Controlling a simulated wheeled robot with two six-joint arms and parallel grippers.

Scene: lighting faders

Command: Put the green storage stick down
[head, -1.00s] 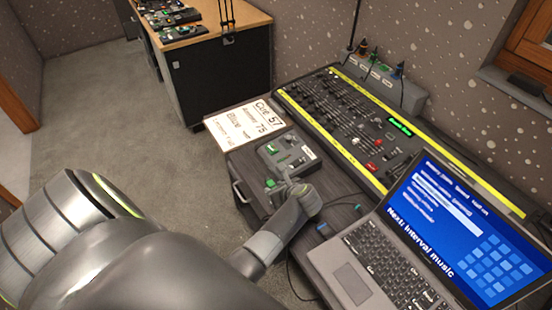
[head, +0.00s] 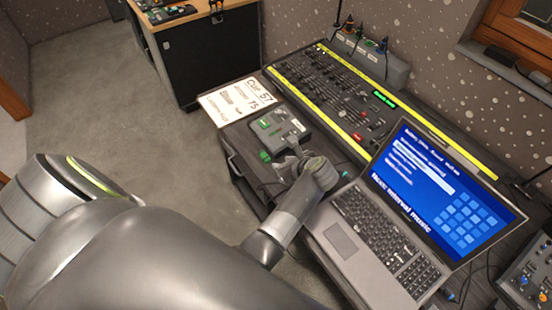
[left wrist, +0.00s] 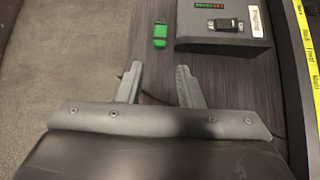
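The green storage stick (left wrist: 160,35) lies on the dark wooden desk top, beside the grey box, in the left wrist view. It also shows as a small green spot in the head view (head: 265,156). My left gripper (left wrist: 160,78) is open, with nothing between its two fingers. Its fingertips point toward the stick and stop short of it, with a gap of bare desk between. In the head view the left gripper (head: 283,160) is small and partly merged with the box's near edge. My right gripper is in neither view.
The grey box (left wrist: 245,30) with a dark stick on top stands right of the green stick. A lighting desk (head: 335,105) with faders, an open laptop (head: 385,245) and a cue sheet (head: 238,100) surround it. A cable runs near the fingers. The desk's left edge is close.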

